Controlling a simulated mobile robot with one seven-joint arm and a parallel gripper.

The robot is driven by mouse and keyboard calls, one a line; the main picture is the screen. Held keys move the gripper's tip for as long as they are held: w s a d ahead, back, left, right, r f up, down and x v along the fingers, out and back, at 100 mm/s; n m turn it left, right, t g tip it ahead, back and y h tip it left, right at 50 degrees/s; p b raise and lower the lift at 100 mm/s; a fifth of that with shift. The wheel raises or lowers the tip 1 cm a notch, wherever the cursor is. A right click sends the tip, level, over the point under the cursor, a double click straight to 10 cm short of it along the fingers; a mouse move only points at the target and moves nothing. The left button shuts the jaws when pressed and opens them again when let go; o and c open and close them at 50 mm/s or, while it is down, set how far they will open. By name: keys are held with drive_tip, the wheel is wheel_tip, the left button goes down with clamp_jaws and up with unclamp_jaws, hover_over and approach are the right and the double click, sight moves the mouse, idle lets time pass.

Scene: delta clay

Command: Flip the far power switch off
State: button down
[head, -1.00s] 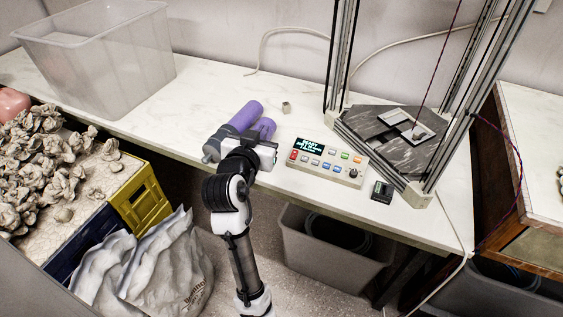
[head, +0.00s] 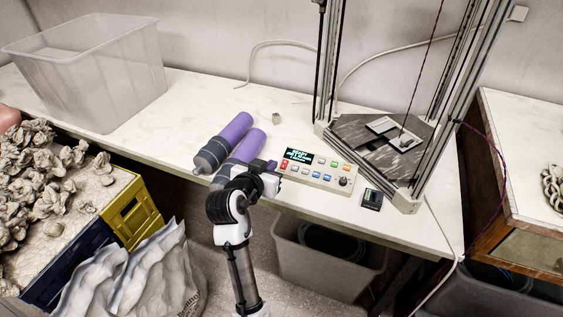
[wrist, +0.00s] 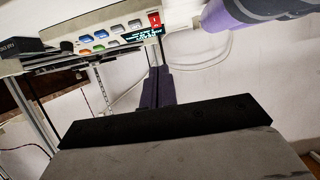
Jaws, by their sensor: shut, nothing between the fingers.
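The control box (head: 318,172) is pale, with a lit display, coloured buttons and a knob; it stands on the white table. A red switch (head: 284,167) sits at its left end, below the display. The red switch also shows in the wrist view (wrist: 154,19), at the box's right end there. I cannot tell whether it is on or off. My gripper (head: 271,164) is shut and empty, just left of the box near the red switch. In the wrist view my fingers (wrist: 155,76) point towards the box; contact cannot be told.
Two purple tubes (head: 234,130) lie close left of my gripper. A small dark box (head: 371,199) sits right of the control box. A metal frame machine (head: 370,135) stands behind. A clear bin (head: 90,75) is at the far left. The table's front edge is near my arm.

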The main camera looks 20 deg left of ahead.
sight(286, 160)
drive_tip(key=x, duration=0.3)
drive_tip(key=f+p+x, duration=0.1)
drive_tip(key=x, duration=0.1)
drive_tip(key=f+x, duration=0.1)
drive_tip(key=x, duration=0.2)
drive_tip(key=shift+f+p, duration=0.1)
drive_tip(key=shift+p, duration=0.3)
drive_tip(key=shift+w+f, duration=0.25)
drive_tip(key=shift+f, duration=0.25)
drive_tip(key=shift+p, duration=0.3)
drive_tip(key=shift+w+f, duration=0.1)
drive_tip(key=shift+f, duration=0.05)
drive_tip(key=shift+r+p, duration=0.55)
drive_tip(key=shift+r, duration=0.3)
drive_tip(key=shift+r, duration=0.1)
